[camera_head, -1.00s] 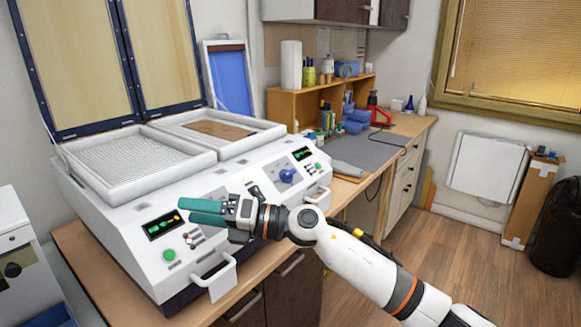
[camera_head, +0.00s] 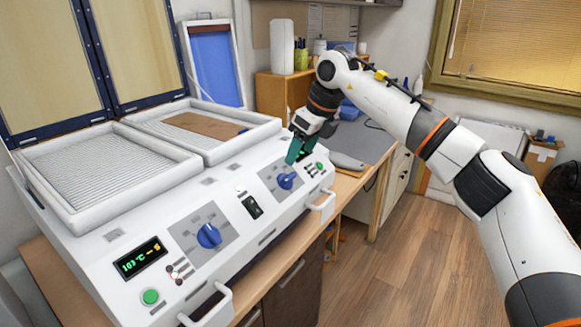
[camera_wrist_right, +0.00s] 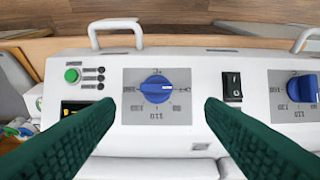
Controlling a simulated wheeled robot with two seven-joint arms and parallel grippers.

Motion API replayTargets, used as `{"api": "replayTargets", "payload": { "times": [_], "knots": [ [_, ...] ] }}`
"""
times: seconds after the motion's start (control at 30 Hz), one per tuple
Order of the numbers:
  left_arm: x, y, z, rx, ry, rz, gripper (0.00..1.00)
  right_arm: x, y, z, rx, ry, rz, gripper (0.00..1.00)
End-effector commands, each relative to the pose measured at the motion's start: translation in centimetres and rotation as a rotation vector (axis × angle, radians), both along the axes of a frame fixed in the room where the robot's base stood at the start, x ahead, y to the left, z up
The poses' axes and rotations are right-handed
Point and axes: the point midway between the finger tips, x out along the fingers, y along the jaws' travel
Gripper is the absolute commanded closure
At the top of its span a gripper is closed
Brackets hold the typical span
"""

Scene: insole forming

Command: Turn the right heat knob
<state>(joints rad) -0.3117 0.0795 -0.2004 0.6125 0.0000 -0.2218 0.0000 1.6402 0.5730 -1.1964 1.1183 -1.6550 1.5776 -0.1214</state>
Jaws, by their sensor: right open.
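The right heat knob (camera_head: 287,181) is blue and sits on a grey dial plate on the right half of the white machine's sloped front. In the right wrist view this knob (camera_wrist_right: 157,88) lies in the gap between the fingertips, with its bar roughly level across the picture. My right gripper (camera_head: 297,150) has green fingers pointing down, just behind the knob in the head view. It is open and empty, and I see no contact with the knob. The left heat knob (camera_head: 209,235) is blue too and shows at the right edge of the wrist view (camera_wrist_right: 303,88). My left gripper is out of view.
A black rocker switch (camera_head: 252,207) sits between the dials. A green button (camera_head: 319,166) and a white handle (camera_head: 322,206) are near the right knob. Two white trays with raised frames, the left one (camera_head: 105,222), lie behind the panel. A wooden shelf (camera_head: 272,95) stands at the back.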

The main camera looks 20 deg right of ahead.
Motion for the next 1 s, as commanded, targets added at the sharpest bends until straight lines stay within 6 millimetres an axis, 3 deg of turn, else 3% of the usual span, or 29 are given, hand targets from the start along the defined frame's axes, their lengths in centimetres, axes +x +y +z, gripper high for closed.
{"api": "replayTargets", "payload": {
  "times": [0.07,0.17,0.33,0.47,0.77,0.87,1.0],
  "knots": [
    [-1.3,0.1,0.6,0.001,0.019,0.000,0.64,0.5,0.4,-1.6,-0.002,0.005,0.002,0.36],
    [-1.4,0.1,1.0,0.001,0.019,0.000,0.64,1.1,0.9,-3.4,0.000,0.005,0.001,0.36],
    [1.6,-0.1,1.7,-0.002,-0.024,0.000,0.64,1.9,1.5,-5.6,0.001,0.003,0.002,0.36],
    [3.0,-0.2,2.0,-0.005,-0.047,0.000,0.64,2.2,1.8,-6.6,0.001,0.001,0.002,0.36],
    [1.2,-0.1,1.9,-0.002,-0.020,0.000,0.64,2.3,1.8,-6.9,0.002,0.000,0.002,0.36],
    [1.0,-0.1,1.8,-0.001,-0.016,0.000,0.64,2.3,1.8,-6.9,0.002,0.000,0.002,0.48],
    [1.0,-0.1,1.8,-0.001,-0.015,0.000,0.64,2.3,1.8,-6.9,0.002,0.000,0.002,0.71]
  ]
}}
